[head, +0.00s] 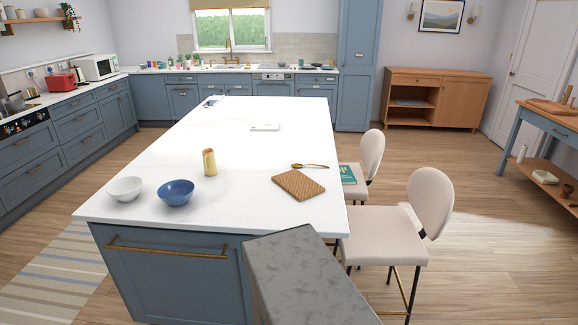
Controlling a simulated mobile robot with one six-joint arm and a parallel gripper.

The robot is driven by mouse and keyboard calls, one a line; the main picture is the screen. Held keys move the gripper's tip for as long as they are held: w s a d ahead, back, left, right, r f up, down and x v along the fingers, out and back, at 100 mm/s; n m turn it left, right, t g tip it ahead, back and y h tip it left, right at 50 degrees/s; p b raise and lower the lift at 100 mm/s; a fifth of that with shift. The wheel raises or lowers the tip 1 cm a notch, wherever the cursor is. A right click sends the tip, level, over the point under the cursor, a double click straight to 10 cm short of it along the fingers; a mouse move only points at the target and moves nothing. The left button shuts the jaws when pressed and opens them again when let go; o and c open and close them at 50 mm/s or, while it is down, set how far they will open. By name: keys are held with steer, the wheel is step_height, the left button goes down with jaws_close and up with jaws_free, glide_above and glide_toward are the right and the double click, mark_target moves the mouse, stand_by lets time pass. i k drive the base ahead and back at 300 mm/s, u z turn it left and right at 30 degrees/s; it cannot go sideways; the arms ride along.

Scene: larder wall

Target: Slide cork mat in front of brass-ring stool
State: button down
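The cork mat (299,184) is a brown, patterned rectangle lying flat and at a slant on the white island top, near its right edge. Two cream stools with dark legs stand along the island's right side. The nearer stool (384,237) shows a brass-coloured bar low between its legs. The farther stool (372,153) has a teal book (348,174) on its seat; its lower part is mostly hidden, so I cannot tell whether it has brass. The mat lies left of both stools, roughly between them along the edge. My gripper is not in view.
On the white island (235,150), a wooden spoon (310,166) lies just behind the mat. The top's front right area is clear.

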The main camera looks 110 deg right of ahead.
mark_target(302, 187)
steer(key=u, duration=0.1)
steer(key=k, duration=0.9)
steer(key=z, duration=2.1)
steer(key=i, duration=1)
steer(key=u, duration=0.1)
steer(key=k, duration=0.1)
steer(key=z, duration=0.2)
